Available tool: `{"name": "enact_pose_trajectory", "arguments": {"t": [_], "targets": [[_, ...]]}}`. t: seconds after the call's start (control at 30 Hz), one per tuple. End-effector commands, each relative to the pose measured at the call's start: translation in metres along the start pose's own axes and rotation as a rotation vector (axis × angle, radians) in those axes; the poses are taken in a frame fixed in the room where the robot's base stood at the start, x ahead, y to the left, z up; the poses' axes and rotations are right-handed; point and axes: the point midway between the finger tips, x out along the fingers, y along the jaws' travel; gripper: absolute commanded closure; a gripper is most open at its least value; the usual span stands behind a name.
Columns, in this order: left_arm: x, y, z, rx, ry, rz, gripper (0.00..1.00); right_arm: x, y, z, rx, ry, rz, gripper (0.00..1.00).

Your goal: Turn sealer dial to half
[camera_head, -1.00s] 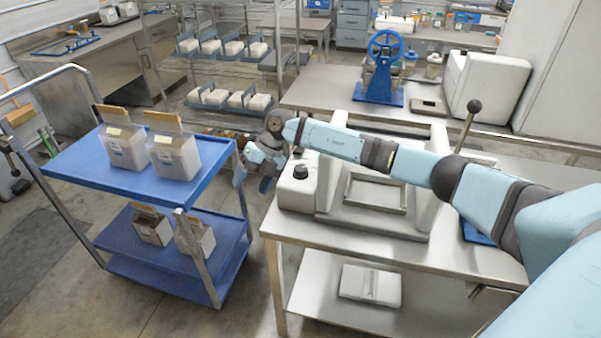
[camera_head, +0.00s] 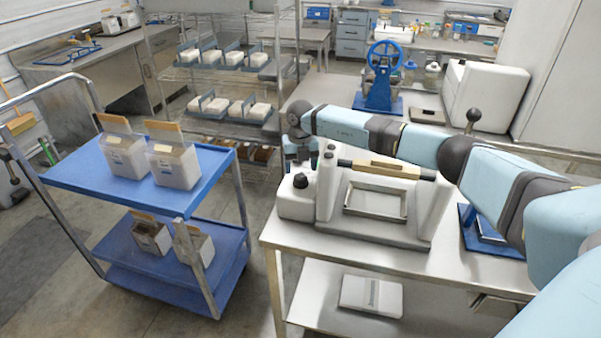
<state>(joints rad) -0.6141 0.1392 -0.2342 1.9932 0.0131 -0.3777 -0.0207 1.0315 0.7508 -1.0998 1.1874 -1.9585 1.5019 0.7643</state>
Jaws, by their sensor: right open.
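The sealer (camera_head: 420,237) is a white machine on the steel table, with a framed rectangular opening. Its black dial (camera_head: 300,181) sits on a white box at the sealer's left end. My right gripper (camera_head: 301,167) points down just above the dial and slightly behind it in the picture. It is open and small in view, and I cannot tell whether its fingers touch the dial. The dial's marks are too small to read. My left gripper is not in view.
A blue cart (camera_head: 82,171) with several filled boxes stands left of the table. A lever with a black ball (camera_head: 473,115) rises behind the sealer's right side. A blue hand-wheel press (camera_head: 384,75) stands on the table behind. My right arm spans above the sealer.

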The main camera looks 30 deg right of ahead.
Motion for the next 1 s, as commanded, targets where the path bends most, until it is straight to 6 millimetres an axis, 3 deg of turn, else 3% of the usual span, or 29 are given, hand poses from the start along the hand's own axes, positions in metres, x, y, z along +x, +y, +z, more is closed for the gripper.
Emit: {"name": "enact_pose_trajectory", "arguments": {"t": [0.23, 0.6, 0.8, 1.0], "targets": [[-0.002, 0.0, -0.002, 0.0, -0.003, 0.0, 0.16, 0.03, 0.0, -0.001, -0.001, 0.001, 0.0, 0.31], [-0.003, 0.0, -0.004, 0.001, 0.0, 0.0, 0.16, 0.035, 0.001, 0.0, -0.002, 0.0, 0.001, 0.31], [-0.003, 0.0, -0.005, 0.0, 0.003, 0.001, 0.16, 0.035, 0.001, 0.0, -0.002, 0.0, 0.001, 0.77], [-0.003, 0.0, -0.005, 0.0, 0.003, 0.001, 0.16, 0.035, 0.001, 0.0, -0.006, 0.0, 0.001, 0.8]]}}
